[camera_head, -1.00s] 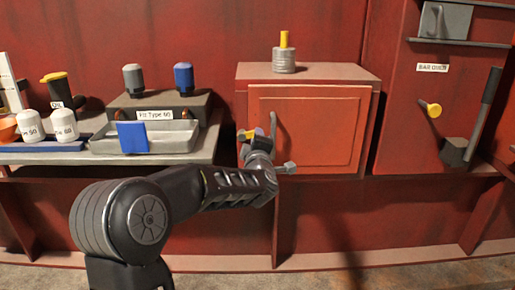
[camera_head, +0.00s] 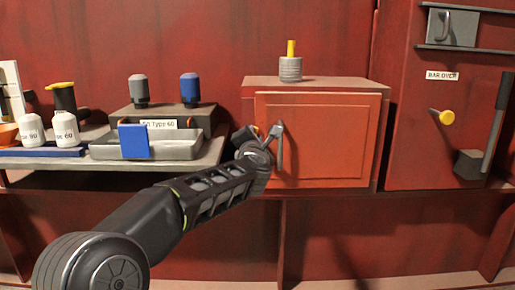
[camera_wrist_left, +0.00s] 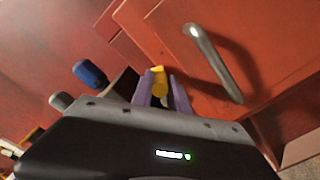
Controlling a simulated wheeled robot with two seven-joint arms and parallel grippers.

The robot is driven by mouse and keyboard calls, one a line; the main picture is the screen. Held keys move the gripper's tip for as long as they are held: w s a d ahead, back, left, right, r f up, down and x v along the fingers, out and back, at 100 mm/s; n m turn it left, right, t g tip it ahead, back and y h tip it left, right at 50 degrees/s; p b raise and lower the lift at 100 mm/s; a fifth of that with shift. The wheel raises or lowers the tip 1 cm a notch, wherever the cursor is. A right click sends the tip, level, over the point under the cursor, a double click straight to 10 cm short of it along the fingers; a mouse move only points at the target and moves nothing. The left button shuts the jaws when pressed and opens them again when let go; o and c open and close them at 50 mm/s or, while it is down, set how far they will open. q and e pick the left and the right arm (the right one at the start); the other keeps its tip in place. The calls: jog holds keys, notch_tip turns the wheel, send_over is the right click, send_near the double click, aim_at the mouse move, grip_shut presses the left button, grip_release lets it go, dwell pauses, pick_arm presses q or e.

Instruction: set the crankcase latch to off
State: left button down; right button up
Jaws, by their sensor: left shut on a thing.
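The red crankcase door (camera_head: 325,138) is closed on the front of a red box, with a long grey bar handle (camera_head: 280,148) near its left edge. The latch (camera_wrist_left: 159,80), a small yellow piece, sits beside the door's left edge. My left gripper (camera_wrist_left: 161,88) is shut on the yellow latch, with one finger on each side. In the head view my left gripper (camera_head: 256,138) hides most of the latch, so its exact angle is hard to tell. The door handle also shows in the left wrist view (camera_wrist_left: 215,65), just right of the fingers. My right gripper is not in view.
A grey cylinder with a yellow stem (camera_head: 291,66) stands on the box. Left is a shelf with a grey tray (camera_head: 180,148), a blue block (camera_head: 133,141) and several bottles. A yellow knob (camera_head: 443,117) and a dark lever (camera_head: 494,120) are on the right panel.

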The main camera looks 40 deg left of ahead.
pick_arm(q)
jog(key=shift+s+a+r+n+b, duration=0.15)
jog(key=shift+a+n+b, duration=0.2)
jog(key=shift+n, duration=0.35)
jog(key=shift+s+a+f+n+b, duration=0.1)
jog(key=shift+s+a+n+b, duration=0.1)
jog(key=shift+n+b, duration=0.4)
jog(key=shift+s+a+r+n+b, duration=0.1)
jog(key=shift+s+a+n+b, duration=0.15)
jog(key=shift+n, duration=0.55)
jog(key=c, duration=1.3)
grip_release()
jog(key=shift+d, duration=0.1)
jog(key=v, duration=0.7)
jog(key=shift+s+d+p, duration=0.25)
jog(key=shift+p, duration=0.1)
